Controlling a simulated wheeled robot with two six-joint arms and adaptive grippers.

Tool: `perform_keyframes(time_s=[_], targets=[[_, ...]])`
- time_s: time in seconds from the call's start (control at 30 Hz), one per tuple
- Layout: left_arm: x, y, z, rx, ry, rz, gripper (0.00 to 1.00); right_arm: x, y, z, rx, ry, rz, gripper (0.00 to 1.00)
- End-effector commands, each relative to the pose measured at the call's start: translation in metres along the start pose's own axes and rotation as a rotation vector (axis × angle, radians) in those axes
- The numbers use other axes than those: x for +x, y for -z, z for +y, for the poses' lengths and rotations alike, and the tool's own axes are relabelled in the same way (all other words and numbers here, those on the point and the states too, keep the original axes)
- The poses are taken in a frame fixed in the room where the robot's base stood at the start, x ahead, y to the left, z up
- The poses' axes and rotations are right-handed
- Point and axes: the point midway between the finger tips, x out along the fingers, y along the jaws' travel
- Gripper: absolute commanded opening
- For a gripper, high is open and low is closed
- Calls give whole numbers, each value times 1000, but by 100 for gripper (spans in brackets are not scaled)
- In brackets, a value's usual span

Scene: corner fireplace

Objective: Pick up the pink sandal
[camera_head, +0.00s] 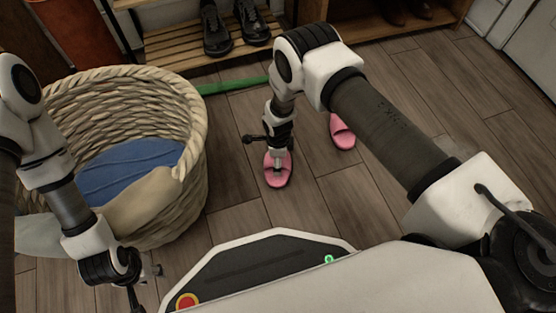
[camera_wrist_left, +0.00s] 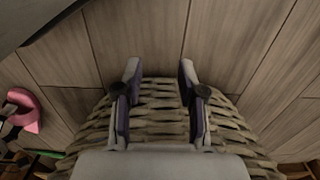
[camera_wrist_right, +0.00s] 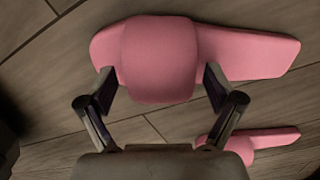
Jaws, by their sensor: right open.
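Two pink sandals lie on the wood floor. In the head view one sandal (camera_head: 283,178) is under my right gripper (camera_head: 278,158), and the other sandal (camera_head: 342,134) is to its right and farther back. In the right wrist view my right gripper (camera_wrist_right: 160,84) is open, its fingertips on either side of the strap of the nearer sandal (camera_wrist_right: 160,55); I cannot tell whether they touch it. The second sandal (camera_wrist_right: 255,141) shows lower right. My left gripper (camera_head: 146,282) is open and empty beside the basket; its fingers (camera_wrist_left: 158,85) show apart in the left wrist view.
A wicker basket (camera_head: 190,110) with blue and beige cloths stands at the left, close to my left arm. A wooden shoe rack (camera_head: 180,62) with dark shoes is at the back. A green strip (camera_head: 232,86) lies before it. The floor at the right is clear.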

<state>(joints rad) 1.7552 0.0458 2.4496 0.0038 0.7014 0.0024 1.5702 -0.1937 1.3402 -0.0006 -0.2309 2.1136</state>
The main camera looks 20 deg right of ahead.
Motion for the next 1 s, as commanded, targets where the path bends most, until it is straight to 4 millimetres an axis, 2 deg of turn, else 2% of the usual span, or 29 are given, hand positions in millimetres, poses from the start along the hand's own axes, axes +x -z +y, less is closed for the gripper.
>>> perform_keyframes(time_s=[0.13,0.17,0.2,0.33,0.73,1.0], targets=[[-2,0,0,0,0,1,40,-2,0,0,0,1,0,92],[-2,0,0,0,0,1,40,-2,0,0,0,1,0,84],[-2,0,0,0,0,1,40,-2,0,0,0,1,0,70],[-2,0,0,0,0,1,40,-2,0,0,0,1,0,24],[-4,0,0,0,0,0,40,-5,0,0,0,1,0,23],[-26,-1,0,4,0,-2,40,-35,0,0,-1,1,-1,23]])
